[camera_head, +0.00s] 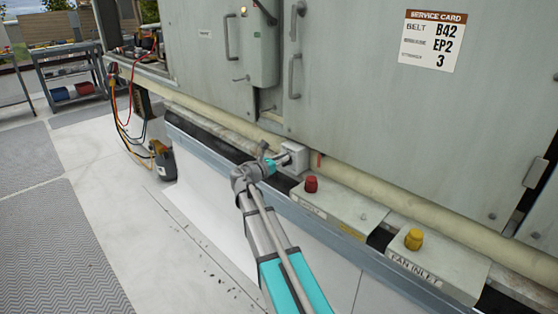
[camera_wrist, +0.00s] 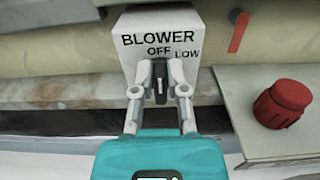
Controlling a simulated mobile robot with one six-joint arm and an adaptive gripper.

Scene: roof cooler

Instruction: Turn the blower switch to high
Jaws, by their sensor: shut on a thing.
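The blower box (camera_wrist: 130,24) is a pale block marked BLOWER, OFF and LOW in the wrist view; no HIGH mark is visible. It also shows in the head view (camera_head: 298,153), at the foot of the grey unit. The blower switch (camera_wrist: 160,84) is a dark knob on the box's face, standing about upright below OFF. My gripper (camera_wrist: 160,92) is shut on the switch, one finger on each side. In the head view my gripper (camera_head: 277,161) reaches the box from the left. The fingers hide the lower face of the box.
A red knob (camera_head: 311,184) sits on a box right of the blower box, and a yellow knob (camera_head: 414,238) on the FAN INLET box. A cream pipe (camera_head: 388,204) runs behind. A red tab (camera_wrist: 239,32) hangs close by.

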